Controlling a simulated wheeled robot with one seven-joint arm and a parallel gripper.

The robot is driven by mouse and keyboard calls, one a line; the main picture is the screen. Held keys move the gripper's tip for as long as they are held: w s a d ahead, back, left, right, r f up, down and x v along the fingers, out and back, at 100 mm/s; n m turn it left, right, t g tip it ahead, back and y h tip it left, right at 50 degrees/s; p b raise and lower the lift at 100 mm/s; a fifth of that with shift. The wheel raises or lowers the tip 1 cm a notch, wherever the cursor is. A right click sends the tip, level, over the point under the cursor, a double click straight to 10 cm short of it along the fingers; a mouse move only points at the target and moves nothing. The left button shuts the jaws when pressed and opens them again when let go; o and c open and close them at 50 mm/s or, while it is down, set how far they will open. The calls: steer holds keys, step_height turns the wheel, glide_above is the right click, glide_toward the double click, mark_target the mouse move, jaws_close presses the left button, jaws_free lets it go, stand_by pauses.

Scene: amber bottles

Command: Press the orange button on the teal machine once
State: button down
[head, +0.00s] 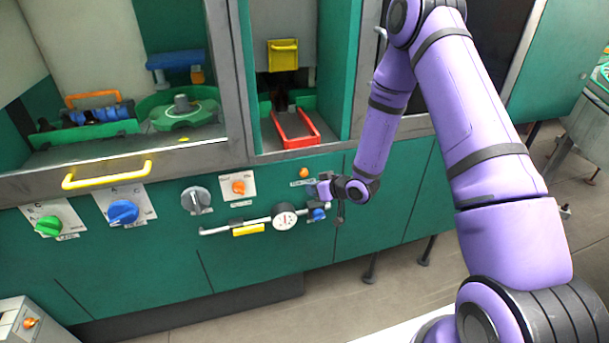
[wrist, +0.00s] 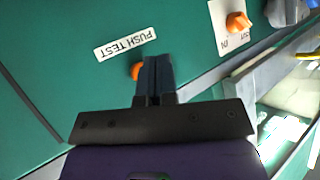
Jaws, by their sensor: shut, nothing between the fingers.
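The teal machine (head: 240,262) fills most of the head view. Its small round orange button (head: 304,172) sits on the front panel above a white label (head: 301,183). In the wrist view, the orange button (wrist: 136,71) shows just left of my fingertips, partly covered by them, and the label reads "PUSH TEST" (wrist: 125,44). My gripper (head: 314,190) is at the panel, just below and right of the button in the head view. Its dark fingers (wrist: 155,62) are together and empty in the wrist view. I cannot tell whether they touch the button.
An orange knob (head: 238,187) on a white plate is left of the button. A pressure gauge (head: 284,217) on a pipe and a blue valve handle (head: 318,214) sit close below my gripper. A red tray (head: 296,130) stands in the opening above. Grey, blue and green knobs are farther left.

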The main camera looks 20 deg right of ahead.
steer(key=shift+w, duration=1.6)
steer(key=shift+w, duration=0.1)
stand_by(0.8)
steer(key=shift+w, duration=0.3)
steer(key=shift+w, duration=0.5)
stand_by(0.7)
steer(key=shift+s, duration=0.9)
steer(key=s, duration=0.5)
stand_by(0.5)
